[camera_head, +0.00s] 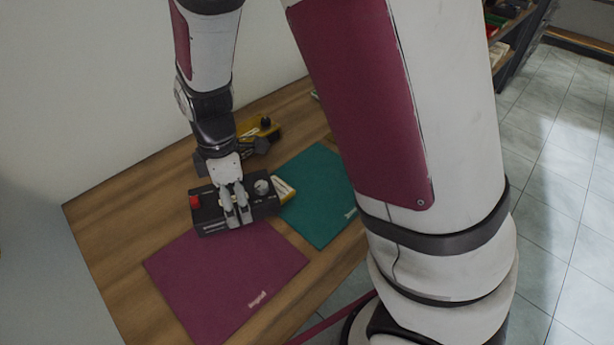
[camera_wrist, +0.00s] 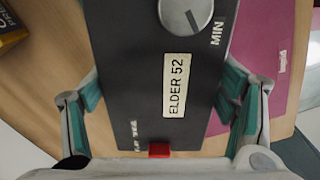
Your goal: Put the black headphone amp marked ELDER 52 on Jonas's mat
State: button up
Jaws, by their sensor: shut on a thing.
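The black headphone amp (camera_head: 209,214) has a red button and a grey knob. Its white label reads ELDER 52 in the wrist view (camera_wrist: 138,75). My gripper (camera_head: 238,214) is shut on the amp, with a finger along each side in the wrist view (camera_wrist: 160,108). The amp is at the back edge of a maroon mat (camera_head: 215,275); I cannot tell whether it is lifted. The maroon mat's small label looks like "Ingrid". A teal mat (camera_head: 318,205) lies to the right; its label is too small to read, so I cannot confirm which mat is Jonas's.
A yellow device (camera_head: 262,127) with a black knob stands behind on the wooden table (camera_head: 112,212). A small yellow and white thing (camera_head: 285,191) shows beside the amp, at the teal mat's left edge. Most of the teal mat in view is clear. A wall borders the table's back.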

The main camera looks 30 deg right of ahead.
jog(key=s+d+m, duration=0.2)
jog(key=d+m, duration=0.1)
jog(key=s+d+m+p, duration=0.1)
jog(key=s+d+m, duration=0.1)
jog(key=d+m, duration=0.1)
jog(key=s+d+m+p, duration=0.1)
jog(key=s+d+m, duration=0.1)
jog(key=d+m, duration=0.1)
jog(key=shift+s+d+r, duration=0.25)
jog(key=shift+d, duration=0.35)
jog(key=s+d+m+p, duration=0.1)
jog(key=s+d+m, duration=0.2)
jog(key=s+m, duration=0.1)
jog(key=s+d+m+p, duration=0.1)
jog(key=s+d+m, duration=0.3)
jog(key=shift+d+r+m, duration=0.1)
jog(key=shift+r+m, duration=0.1)
jog(key=shift+m, duration=0.1)
jog(key=shift+d, duration=0.1)
jog(key=b, duration=0.1)
send_over(316, 185)
jog(key=shift+f, duration=0.75)
jog(key=shift+w+f, duration=0.1)
jog(key=shift+f, duration=1.65)
jog(key=shift+f, duration=0.15)
jog(key=o, duration=1.9)
jog(key=shift+o, duration=0.2)
